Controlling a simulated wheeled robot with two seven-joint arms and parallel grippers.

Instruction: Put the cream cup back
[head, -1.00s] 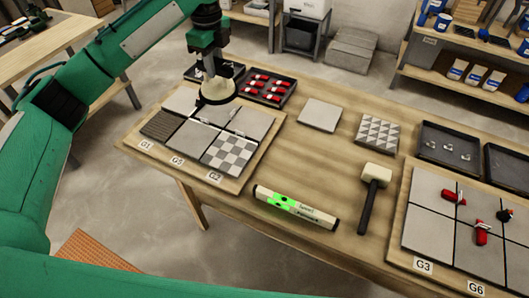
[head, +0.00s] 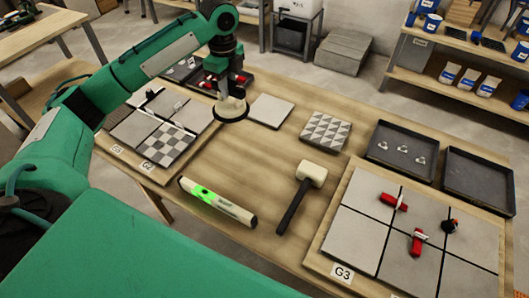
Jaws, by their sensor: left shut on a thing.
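The cream cup (head: 232,108), a round pale suction cup with a dark rim, hangs below my left gripper (head: 228,88). The gripper is shut on it. The cup is in front of the red-clip tray and just left of the plain grey tile (head: 270,110); whether it touches the table is hard to tell. My right gripper is not in view.
The left tile board (head: 118,150) holds grey and checkered tiles. A level (head: 217,200) and a mallet (head: 300,192) lie in the middle. A patterned tile (head: 325,131), a tray with small clips (head: 402,152), an empty tray (head: 478,182) and the right board (head: 345,277) are to the right.

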